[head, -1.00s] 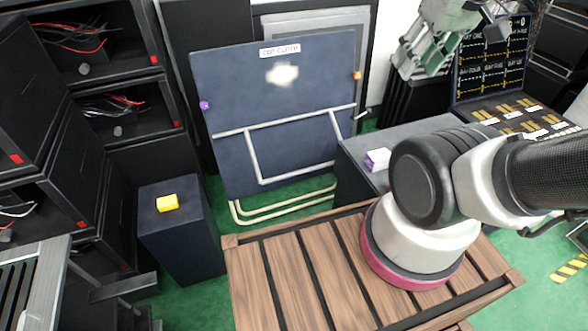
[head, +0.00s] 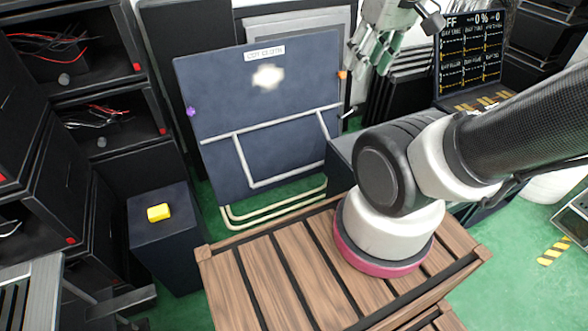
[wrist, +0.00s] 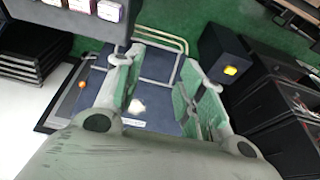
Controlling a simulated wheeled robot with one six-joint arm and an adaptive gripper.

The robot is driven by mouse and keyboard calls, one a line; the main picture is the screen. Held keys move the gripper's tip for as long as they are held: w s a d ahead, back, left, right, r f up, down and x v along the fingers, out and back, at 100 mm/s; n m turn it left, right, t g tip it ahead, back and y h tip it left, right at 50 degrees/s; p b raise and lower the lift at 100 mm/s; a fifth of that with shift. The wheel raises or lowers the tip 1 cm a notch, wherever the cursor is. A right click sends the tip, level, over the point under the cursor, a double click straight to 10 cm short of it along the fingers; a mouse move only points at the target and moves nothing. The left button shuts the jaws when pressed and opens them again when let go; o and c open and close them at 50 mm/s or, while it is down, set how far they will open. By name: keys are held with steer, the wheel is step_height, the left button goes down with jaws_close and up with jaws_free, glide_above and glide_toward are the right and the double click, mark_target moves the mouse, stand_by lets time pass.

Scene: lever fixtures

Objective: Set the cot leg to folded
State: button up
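A dark blue cot panel (head: 290,85) labelled "COT CLOTH" stands tilted beyond the wooden slatted top. A pale grey tube leg (head: 242,160) forms a U on its lower half, below a crossbar. Cream tubes (head: 275,211) run along the floor under the panel. A small dark lever with a light tip (head: 348,115) sticks out at the panel's right edge. My gripper (head: 368,62) is at the panel's upper right, apart from the leg. In the wrist view my gripper (wrist: 160,68) has its fingers spread and empty, with the panel (wrist: 158,118) seen between them.
A yellow block (head: 159,212) sits on a dark pedestal (head: 165,245) at the left. My arm extends over the slatted wooden top (head: 290,270). Dark shelves with wires (head: 100,110) line the left. A display board (head: 470,60) stands at the right. Green floor shows between.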

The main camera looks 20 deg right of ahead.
steer(key=f, duration=0.2)
steer(key=m+g, duration=0.3)
steer(key=m, duration=1.5)
glide_above(297, 170)
step_height(297, 170, down, 52)
steer(key=shift+a+f, duration=0.1)
steer(key=shift+f, duration=0.2)
step_height(297, 170, down, 7)
steer(key=shift+f, duration=0.2)
jaws_close()
